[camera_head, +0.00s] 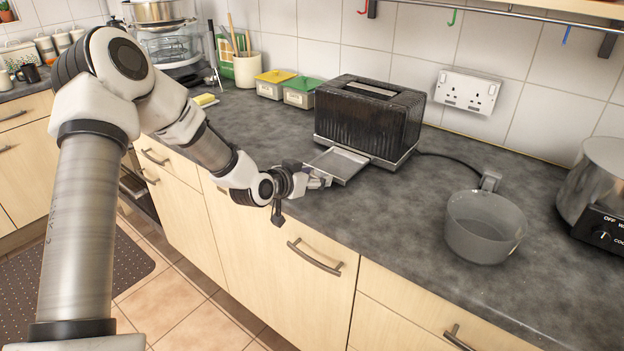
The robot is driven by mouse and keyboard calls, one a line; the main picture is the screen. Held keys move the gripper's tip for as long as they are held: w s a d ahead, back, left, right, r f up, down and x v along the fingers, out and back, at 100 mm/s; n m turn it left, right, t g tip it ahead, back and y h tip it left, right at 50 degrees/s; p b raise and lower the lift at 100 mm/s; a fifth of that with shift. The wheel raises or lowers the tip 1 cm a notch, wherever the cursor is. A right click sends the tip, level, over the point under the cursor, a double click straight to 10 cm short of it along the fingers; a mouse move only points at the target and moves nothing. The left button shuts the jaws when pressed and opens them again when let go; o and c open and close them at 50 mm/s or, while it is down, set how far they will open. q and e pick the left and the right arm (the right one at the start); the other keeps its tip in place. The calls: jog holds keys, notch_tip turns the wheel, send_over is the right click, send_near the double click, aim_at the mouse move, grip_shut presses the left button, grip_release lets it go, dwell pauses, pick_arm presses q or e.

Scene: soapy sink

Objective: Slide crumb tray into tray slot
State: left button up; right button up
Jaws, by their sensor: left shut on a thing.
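A black toaster (366,121) stands on the grey countertop near the tiled wall. The flat metal crumb tray (341,163) sticks out from the low left side of the toaster, level with its base. Its far end meets the toaster's lower edge, where the tray slot is; how deep it sits inside is hidden. My left gripper (322,179) is shut on the near end of the crumb tray, close to the counter's front edge. My right gripper is not in view.
A grey pan (485,226) stands on the counter to the right, and a steel pot (597,180) on a cooker at the far right. Two lidded tins (299,93) stand behind left of the toaster. A black cord (450,158) runs right from it. The counter before the toaster is clear.

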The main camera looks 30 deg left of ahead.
aim_at(332, 169)
pick_arm(q)
jog(key=shift+w+d+b, duration=0.15)
jog(key=shift+w+b, duration=0.7)
jog(key=shift+w, duration=0.7)
jog(key=shift+s, duration=0.1)
jog(key=shift+s+p, duration=1.15)
jog(key=shift+s, duration=0.65)
dwell(0.4)
jog(key=shift+w+b, duration=0.85)
jog(key=shift+w, duration=1.1)
jog(key=o, duration=1.4)
